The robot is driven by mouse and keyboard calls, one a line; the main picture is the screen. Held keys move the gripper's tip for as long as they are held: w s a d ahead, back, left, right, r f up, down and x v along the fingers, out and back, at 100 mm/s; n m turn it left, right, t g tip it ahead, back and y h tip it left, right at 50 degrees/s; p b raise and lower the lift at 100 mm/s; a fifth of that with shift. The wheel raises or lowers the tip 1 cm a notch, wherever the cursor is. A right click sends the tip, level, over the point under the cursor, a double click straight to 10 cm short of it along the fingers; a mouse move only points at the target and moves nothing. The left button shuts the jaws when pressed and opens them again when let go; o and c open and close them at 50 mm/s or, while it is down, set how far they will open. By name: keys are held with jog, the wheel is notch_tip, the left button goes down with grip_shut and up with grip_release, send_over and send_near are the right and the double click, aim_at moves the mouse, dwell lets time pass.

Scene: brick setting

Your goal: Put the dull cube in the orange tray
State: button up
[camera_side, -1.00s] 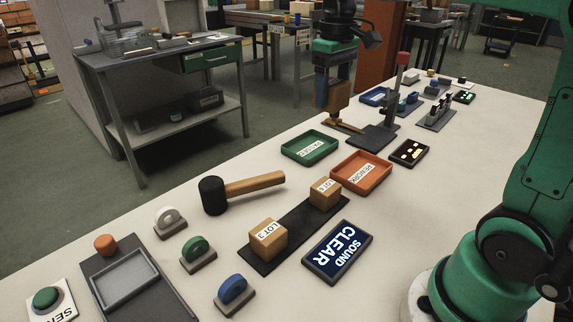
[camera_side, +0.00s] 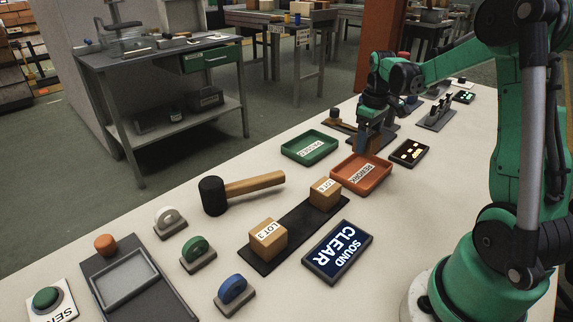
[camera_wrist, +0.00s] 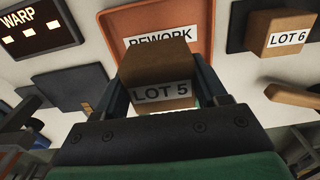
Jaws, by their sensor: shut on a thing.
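My gripper (camera_side: 366,146) is shut on a brown cube labelled LOT 5 (camera_wrist: 158,62), with a finger on each side of it. In the side view the gripper is at the far edge of the orange tray (camera_side: 345,181), which is labelled REWORK. In the wrist view the tray (camera_wrist: 206,40) shows beyond the cube, which covers part of it. I cannot tell the cube's height above the tray. Cubes labelled LOT 3 (camera_side: 268,240) and LOT 6 (camera_side: 325,192) sit on a dark strip.
A green tray labelled PASSED (camera_side: 290,153) lies left of the orange tray. A display reading SOUND CLEAR (camera_side: 338,252), a mallet (camera_side: 215,195) and a small lit WARP panel (camera_wrist: 38,28) are nearby. Colored knobs stand at the front left. White table lies bare between these things.

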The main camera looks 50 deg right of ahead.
aim_at(362, 174)
jog(key=shift+f, duration=3.15)
jog(key=shift+f, duration=0.1)
jog(key=o, duration=1.4)
